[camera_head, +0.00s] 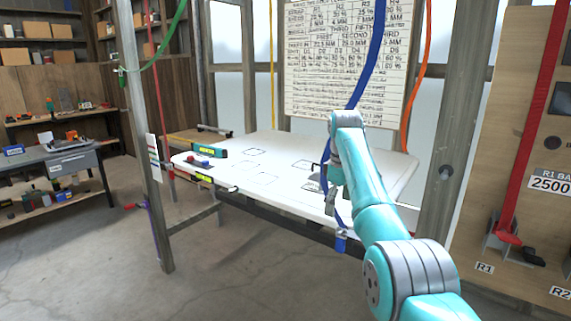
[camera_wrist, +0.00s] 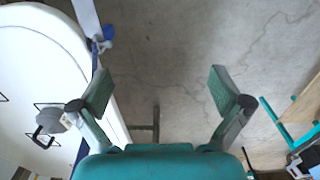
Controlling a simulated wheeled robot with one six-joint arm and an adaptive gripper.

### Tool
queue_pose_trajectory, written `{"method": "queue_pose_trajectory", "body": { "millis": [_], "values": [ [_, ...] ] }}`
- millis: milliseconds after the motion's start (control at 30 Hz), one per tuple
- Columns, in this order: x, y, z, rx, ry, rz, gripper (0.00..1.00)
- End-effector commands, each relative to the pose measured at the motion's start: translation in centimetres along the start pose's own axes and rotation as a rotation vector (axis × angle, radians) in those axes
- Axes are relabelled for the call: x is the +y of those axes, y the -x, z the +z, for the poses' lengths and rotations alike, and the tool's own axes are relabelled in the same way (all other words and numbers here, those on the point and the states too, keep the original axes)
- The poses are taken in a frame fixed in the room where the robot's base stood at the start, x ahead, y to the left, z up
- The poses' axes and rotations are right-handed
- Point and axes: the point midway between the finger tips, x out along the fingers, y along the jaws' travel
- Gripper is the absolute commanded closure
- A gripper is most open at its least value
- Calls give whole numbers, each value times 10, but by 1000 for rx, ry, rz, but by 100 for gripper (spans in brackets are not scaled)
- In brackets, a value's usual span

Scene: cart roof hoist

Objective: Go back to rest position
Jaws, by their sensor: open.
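My gripper (camera_wrist: 160,92) is open and empty in the wrist view, its two fingers spread over the grey concrete floor. The left finger overlaps the edge of the white roof panel (camera_wrist: 40,75). In the head view my teal arm reaches up and forward over the right part of the white panel (camera_head: 290,150).
A blue strap (camera_head: 367,60) hangs at the panel's right side, close to my arm. An orange strap (camera_head: 416,75) hangs behind. A wooden board with a red strap (camera_head: 530,130) stands at the right. A post (camera_head: 140,130) stands at the left. The floor (camera_head: 100,270) at front left is clear.

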Motion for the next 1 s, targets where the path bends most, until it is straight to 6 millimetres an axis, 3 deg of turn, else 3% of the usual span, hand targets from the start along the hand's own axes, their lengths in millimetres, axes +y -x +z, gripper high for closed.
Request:
{"method": "queue_pose_trajectory", "body": {
  "millis": [367, 567, 767, 1000],
  "values": [
    [7, -62, -3, 27, -34, 32, 0],
    [10, -115, -4, 55, -65, 64, 0],
    [6, -203, 2, 104, -119, 114, 0],
    [-12, -308, 20, 180, -191, 185, 0]
  ]
}}
